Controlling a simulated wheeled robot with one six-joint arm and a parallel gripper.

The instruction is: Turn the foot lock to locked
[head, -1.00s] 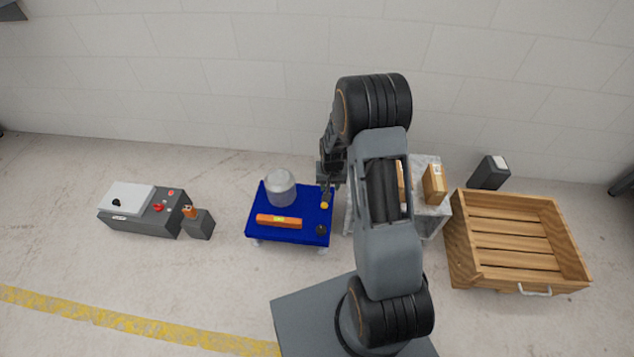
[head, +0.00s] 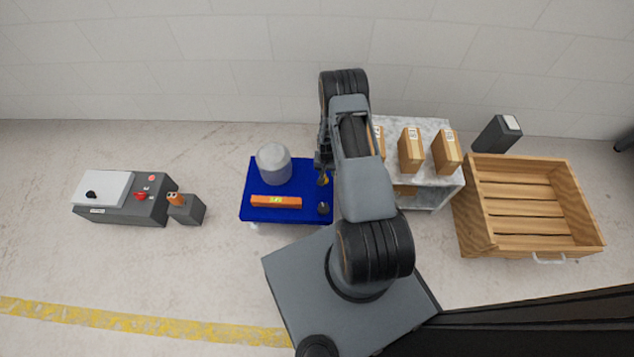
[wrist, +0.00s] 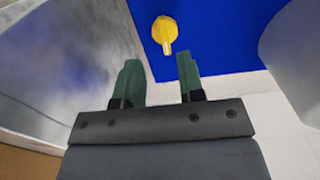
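A yellow knob with a short pointer, which looks like the foot lock, sits on the blue cart top (head: 250,184). In the wrist view the yellow knob (wrist: 165,32) is just beyond and between my fingertips, its pointer towards me. In the head view the yellow knob (head: 324,181) is partly hidden by my gripper (head: 323,168). My gripper also shows in the wrist view (wrist: 160,75), its two green fingers apart with nothing between them. I see a gap between the fingers and the knob. A dark knob (head: 323,209) sits at the cart's front right corner.
A grey cylinder (head: 273,163) and an orange bar (head: 276,202) rest on the cart. A marbled shelf (head: 436,127) with boxes stands close on the right, then a wooden crate (head: 505,160).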

